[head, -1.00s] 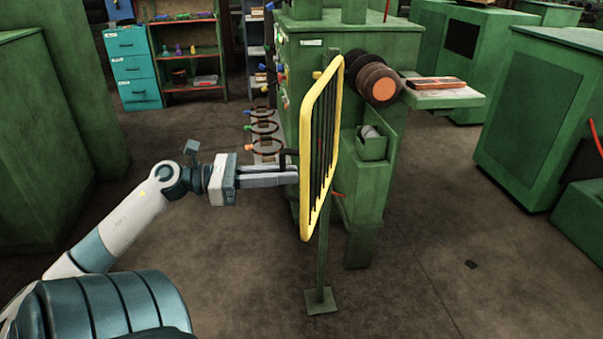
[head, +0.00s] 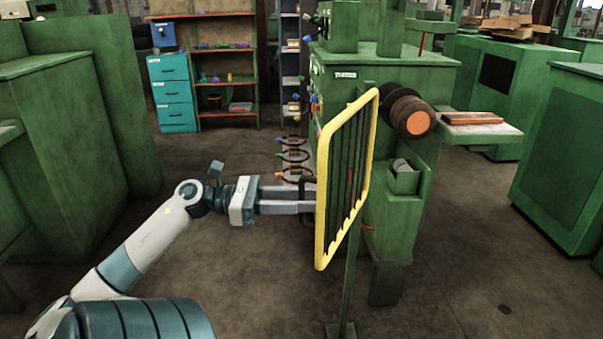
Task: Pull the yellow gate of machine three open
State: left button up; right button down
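The yellow gate (head: 347,170) is a yellow frame with dark bars, standing in front of the green machine (head: 385,75) near the middle of the head view. It is seen at a slant, its near edge to the left, clear of the machine front. My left gripper (head: 306,198) reaches in from the left, level, with its fingers at the dark handle on the gate's left side. The fingers look closed around this handle; the gate's edge partly hides their tips. My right gripper is not in view.
A thin green post (head: 347,290) stands on the floor below the gate. Black rings (head: 292,155) with coloured ends are behind the gripper. Dark rollers (head: 410,113) and a side shelf (head: 478,130) are right of the gate. The floor (head: 250,290) in front is clear.

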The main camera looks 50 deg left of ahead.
pick_arm(q)
jog(key=shift+s, duration=0.1)
